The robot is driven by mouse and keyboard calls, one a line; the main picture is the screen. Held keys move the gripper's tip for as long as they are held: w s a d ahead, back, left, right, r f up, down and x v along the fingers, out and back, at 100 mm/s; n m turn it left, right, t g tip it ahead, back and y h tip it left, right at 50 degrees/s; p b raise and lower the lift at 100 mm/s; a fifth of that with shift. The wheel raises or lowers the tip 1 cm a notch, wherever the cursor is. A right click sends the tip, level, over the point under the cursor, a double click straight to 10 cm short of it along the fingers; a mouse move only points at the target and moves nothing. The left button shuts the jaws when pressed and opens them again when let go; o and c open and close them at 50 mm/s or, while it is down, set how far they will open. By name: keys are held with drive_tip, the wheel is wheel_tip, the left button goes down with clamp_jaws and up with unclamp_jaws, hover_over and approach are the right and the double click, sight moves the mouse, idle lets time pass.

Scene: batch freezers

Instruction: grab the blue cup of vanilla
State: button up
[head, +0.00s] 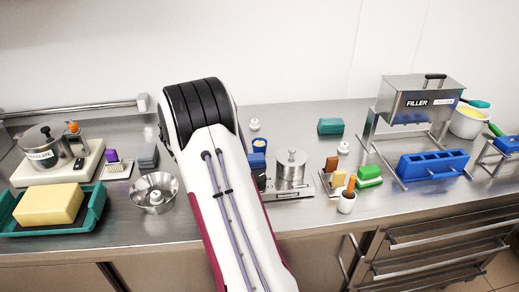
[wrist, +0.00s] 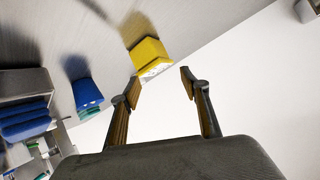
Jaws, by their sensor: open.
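A small blue cup (head: 259,145) with a pale, cream-coloured top stands on the steel counter just right of my arm in the head view. I cannot read a label on it. My gripper (wrist: 160,85) is open and empty in the wrist view; my arm hides it in the head view. A yellow block-like thing (wrist: 150,54) with a white patch lies beyond the fingertips, apart from them. A smaller blue thing (wrist: 86,92) is left of the fingers; I cannot tell whether it is the blue cup.
A steel pot (head: 291,168) stands right of the cup. A steel filler (head: 418,103) and blue mould (head: 433,164) are farther right. A yellow block (head: 50,204) sits in a teal tray (head: 98,205) at left.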

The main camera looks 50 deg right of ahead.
sight(260, 148)
drive_tip(key=s+d+m+g+h, duration=0.1)
drive_tip(key=s+d, duration=0.1)
drive_tip(key=s+d+r+m+g+h, duration=0.1)
drive_tip(key=s+d+g, duration=0.1)
drive_tip(key=shift+s+r, duration=0.2)
drive_tip(key=shift+s, duration=0.05)
drive_tip(key=s+d+r+m+g+h, duration=0.1)
drive_tip(key=s+r+g, duration=0.2)
drive_tip(key=s, duration=0.4)
drive_tip(key=shift+s+r+g, duration=0.25)
drive_tip(key=shift+r+g, duration=0.05)
drive_tip(key=shift+g, duration=0.5)
drive_tip(key=shift+f, duration=0.1)
drive_tip(key=shift+f, duration=1.65)
